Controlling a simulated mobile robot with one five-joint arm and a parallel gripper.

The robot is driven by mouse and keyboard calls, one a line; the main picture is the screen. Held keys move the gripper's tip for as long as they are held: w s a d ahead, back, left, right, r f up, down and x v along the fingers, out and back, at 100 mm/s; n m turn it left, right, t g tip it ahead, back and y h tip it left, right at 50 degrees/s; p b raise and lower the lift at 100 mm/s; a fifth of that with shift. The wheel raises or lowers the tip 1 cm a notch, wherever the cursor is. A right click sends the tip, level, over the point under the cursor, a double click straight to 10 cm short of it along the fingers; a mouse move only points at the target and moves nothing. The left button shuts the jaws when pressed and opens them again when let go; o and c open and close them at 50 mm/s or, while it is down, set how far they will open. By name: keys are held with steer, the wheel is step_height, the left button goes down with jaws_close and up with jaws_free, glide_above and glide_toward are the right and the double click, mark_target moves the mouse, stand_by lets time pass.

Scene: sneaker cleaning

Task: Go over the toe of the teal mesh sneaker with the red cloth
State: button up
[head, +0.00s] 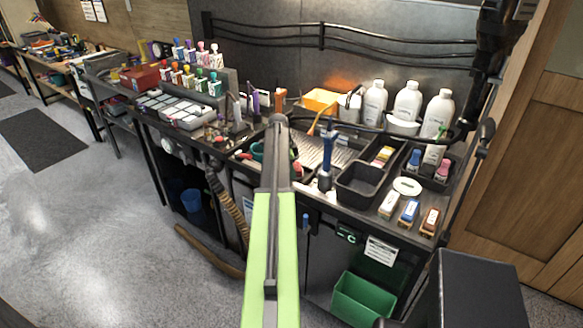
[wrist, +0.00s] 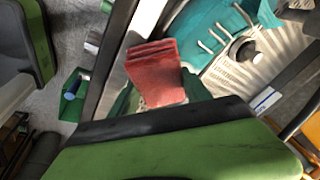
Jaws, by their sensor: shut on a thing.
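In the wrist view, the folded red cloth (wrist: 155,70) sticks out past the dark edge of my gripper (wrist: 165,106), which is shut on it. The teal mesh sneaker (wrist: 209,28) with white laces lies just right of the cloth, cut off by the top edge. Cloth and sneaker overlap or nearly meet in the picture; I cannot tell whether they touch. In the head view, a small part of the teal sneaker (head: 257,151) shows left of my arm. My arm hides most of it and my gripper there.
A ribbed metal tray (head: 322,152) lies on the bench. A blue-handled brush (head: 325,160) stands right of my arm, near a black bin (head: 359,184). White bottles (head: 374,103) stand behind. Colourful small bottles (head: 190,77) stand at left. A green crate (head: 365,300) is low in front.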

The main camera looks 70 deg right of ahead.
mark_target(297, 162)
steer(key=shift+s+d, duration=0.3)
steer(key=shift+d, duration=0.7)
steer(key=shift+s+d, duration=0.25)
steer(key=shift+d, duration=0.75)
steer(key=shift+s+d+f, duration=0.1)
steer(key=shift+s+d, duration=0.1)
steer(key=shift+d, duration=0.5)
steer(key=shift+s+d+r, duration=0.1)
steer(key=shift+s+d, duration=0.1)
steer(key=shift+d, duration=0.45)
steer(key=shift+s+d+f, duration=0.1)
steer(key=shift+s+d, duration=0.1)
steer(key=shift+d, duration=0.5)
steer(key=shift+f, duration=0.2)
steer(key=shift+w+a+r, duration=0.1)
steer(key=shift+w+a, duration=0.1)
steer(key=shift+a, duration=0.5)
steer(key=shift+w+a+r, duration=0.1)
steer(key=shift+w+a, duration=0.1)
steer(key=shift+a, duration=0.5)
steer(key=shift+w+a, duration=0.2)
steer(key=shift+a, duration=0.5)
steer(key=shift+a, duration=0.1)
steer(key=shift+w+a+f, duration=0.1)
steer(key=shift+w+a, duration=0.2)
steer(key=shift+a, duration=0.65)
steer(key=shift+w+a, duration=0.3)
steer(key=shift+a, duration=0.65)
